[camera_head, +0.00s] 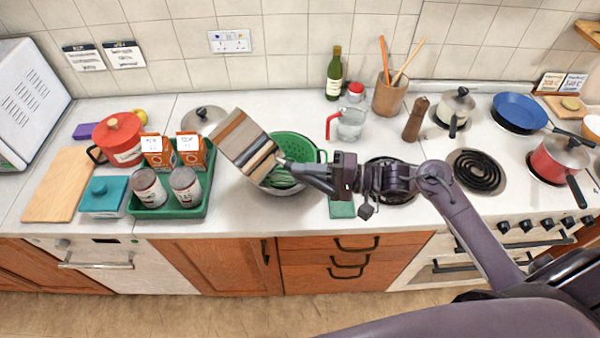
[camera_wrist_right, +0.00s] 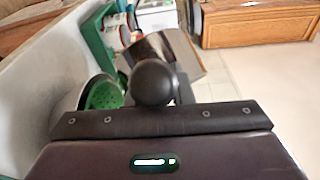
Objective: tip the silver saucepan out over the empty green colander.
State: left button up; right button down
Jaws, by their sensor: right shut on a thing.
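The silver saucepan (camera_head: 243,145) is a shiny, mirror-like body with brown and grey reflections. It is strongly tilted, and I cannot tell its contents or which way its mouth faces. My right gripper (camera_head: 286,165) is shut on it at its lower right side. In the right wrist view the saucepan (camera_wrist_right: 172,52) shows beyond a black ball. The part of the colander in the right wrist view (camera_wrist_right: 103,95) looks empty. My left gripper is out of view.
A green tray (camera_head: 203,199) with cans and orange boxes stands left of the saucepan. A glass jug (camera_head: 350,124) with a red handle and a utensil pot (camera_head: 390,94) stand right of the colander. The stove with a red pan (camera_head: 555,161) is further right.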

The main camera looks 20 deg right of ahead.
jog(key=shift+w+d+f+b, duration=0.1)
jog(key=shift+f+b, duration=0.05)
jog(key=shift+b, duration=0.3)
jog(key=w+d+f+m+t+y+b, duration=0.2)
jog(key=d+m+t+b, duration=0.3)
jog(key=m, duration=0.7)
jog(key=w+d+f+t, duration=0.1)
jog(key=d+t, duration=0.1)
jog(key=shift+f+m+t+y, duration=0.3)
jog(key=shift+f+t+y, duration=0.05)
jog(key=shift+t+y, duration=0.05)
dwell(0.5)
